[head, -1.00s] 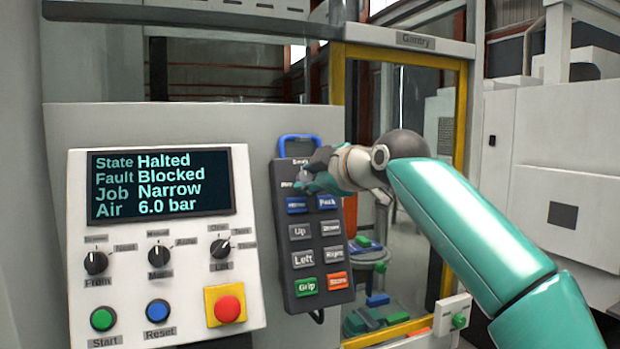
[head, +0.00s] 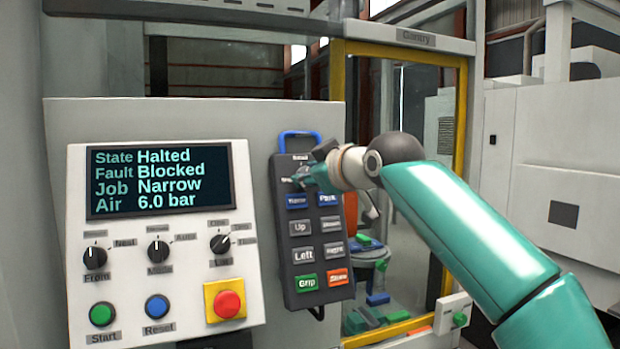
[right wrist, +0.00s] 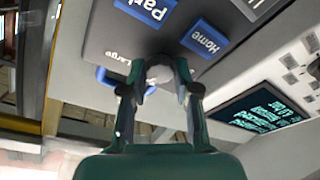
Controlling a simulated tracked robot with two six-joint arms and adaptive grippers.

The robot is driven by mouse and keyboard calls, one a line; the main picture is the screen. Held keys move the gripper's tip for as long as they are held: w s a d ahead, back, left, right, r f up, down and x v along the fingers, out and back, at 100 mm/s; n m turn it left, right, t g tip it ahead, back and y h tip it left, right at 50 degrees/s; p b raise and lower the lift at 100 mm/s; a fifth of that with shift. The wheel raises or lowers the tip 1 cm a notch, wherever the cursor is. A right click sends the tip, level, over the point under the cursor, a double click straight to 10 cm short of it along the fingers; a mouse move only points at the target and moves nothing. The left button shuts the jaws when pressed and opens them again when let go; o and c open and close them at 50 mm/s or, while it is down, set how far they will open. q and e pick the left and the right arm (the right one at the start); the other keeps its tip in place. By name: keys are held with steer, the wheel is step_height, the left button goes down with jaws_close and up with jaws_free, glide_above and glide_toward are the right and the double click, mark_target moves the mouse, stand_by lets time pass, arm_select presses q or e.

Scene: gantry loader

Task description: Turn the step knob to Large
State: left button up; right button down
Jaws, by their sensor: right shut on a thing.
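The dark grey hand pendant (head: 318,267) hangs on the cabinet front, right of the control panel, with a blue handle on top. Its step knob, a pale round cap (right wrist: 159,74), shows in the right wrist view between my right fingertips. A "Large" label (right wrist: 123,55) is beside the knob. My right gripper (head: 302,178) reaches the upper part of the pendant from the right; it also fills the middle of the right wrist view (right wrist: 161,90), shut on the knob. In the head view the fingers mostly hide the knob, and its pointing direction is unclear. My left gripper is not in view.
The panel's screen (head: 160,182) reads Halted, Blocked, Narrow, 6.0 bar. Below it are selector knobs, a green and a blue button, and a red stop button (head: 228,304). Pendant buttons such as Home (right wrist: 204,40) lie close to the fingers. A yellow-framed window (head: 461,150) stands behind my arm.

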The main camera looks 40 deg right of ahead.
steer(key=m, duration=0.1)
steer(key=m+b, duration=0.1)
steer(key=m, duration=0.1)
steer(key=m+h, duration=0.1)
steer(key=m, duration=0.1)
steer(key=shift+w+a+f, duration=0.1)
steer(key=shift+a+f, duration=0.05)
steer(key=shift+f, duration=0.15)
steer(key=shift+m+h+b, duration=0.4)
steer(key=shift+m+b, duration=0.1)
steer(key=shift+m, duration=1.3)
steer(key=shift+r, duration=0.1)
steer(key=c, duration=1.1)
jaws_free()
steer(key=shift+c, duration=0.2)
steer(key=shift+r, duration=0.1)
steer(key=v, duration=1.2)
steer(key=shift+a+f, duration=0.15)
steer(key=shift+f, duration=0.05)
